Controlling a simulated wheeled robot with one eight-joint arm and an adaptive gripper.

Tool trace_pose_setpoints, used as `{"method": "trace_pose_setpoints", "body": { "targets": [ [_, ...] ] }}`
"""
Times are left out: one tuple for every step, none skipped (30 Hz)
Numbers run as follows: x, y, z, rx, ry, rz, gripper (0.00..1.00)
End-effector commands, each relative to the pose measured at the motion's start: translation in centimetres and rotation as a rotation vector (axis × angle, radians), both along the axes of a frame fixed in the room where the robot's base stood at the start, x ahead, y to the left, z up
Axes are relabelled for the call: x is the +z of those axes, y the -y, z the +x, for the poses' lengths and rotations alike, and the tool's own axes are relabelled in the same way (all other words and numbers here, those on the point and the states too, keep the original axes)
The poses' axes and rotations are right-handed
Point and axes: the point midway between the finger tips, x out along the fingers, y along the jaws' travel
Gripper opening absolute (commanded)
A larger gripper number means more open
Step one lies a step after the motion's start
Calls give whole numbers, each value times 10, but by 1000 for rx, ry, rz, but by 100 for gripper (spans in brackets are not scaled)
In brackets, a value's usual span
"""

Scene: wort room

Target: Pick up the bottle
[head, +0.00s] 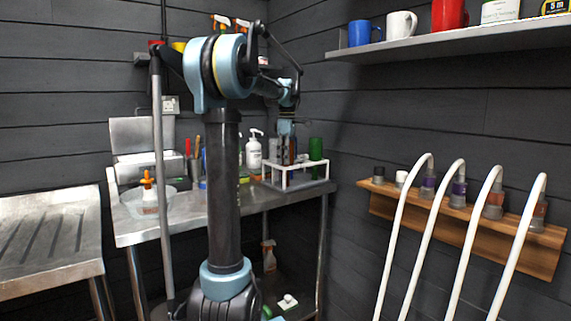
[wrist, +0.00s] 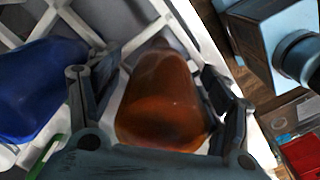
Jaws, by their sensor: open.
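A brown bottle (wrist: 163,100) stands in a white rack (wrist: 205,30) in the wrist view. My gripper (wrist: 160,82) is open, with one finger on each side of this bottle. I cannot tell whether either finger touches it. In the head view my gripper (head: 286,148) points down over the white rack (head: 300,183) on the metal table, and its fingers and the bottle there are hard to make out. A blue bottle (wrist: 40,75) is left of the fingers in the wrist view. A green bottle (head: 316,150) is at the rack's right side.
A white pump bottle (head: 254,152) stands left of the rack. A clear bowl (head: 132,204) holding an orange-topped bottle (head: 149,190) is at the table's left. A shelf with mugs (head: 460,42) and a wooden rack with white hoses (head: 468,222) are on the right wall.

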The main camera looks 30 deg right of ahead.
Motion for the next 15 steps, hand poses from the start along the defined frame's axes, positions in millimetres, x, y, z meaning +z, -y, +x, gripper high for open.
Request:
{"method": "trace_pose_setpoints", "body": {
  "targets": [
    [0, 0, 0, 0, 0, 0, 72],
    [0, 0, 0, 0, 0, 0, 72],
    [0, 0, 0, 0, 0, 0, 72],
    [0, 0, 0, 0, 0, 0, 70],
    [0, 0, 0, 0, 0, 0, 63],
    [0, 0, 0, 0, 0, 0, 54],
    [0, 0, 0, 0, 0, 0, 47],
    [0, 0, 0, 0, 0, 0, 40],
    [0, 0, 0, 0, 0, 0, 31],
    [0, 0, 0, 0, 0, 0, 24],
    [0, 0, 0, 0, 0, 0, 18],
    [0, 0, 0, 0, 0, 0, 18],
    [0, 0, 0, 0, 0, 0, 18],
    [0, 0, 0, 0, 0, 0, 18],
    [0, 0, 0, 0, 0, 0, 18]
  ]
}}
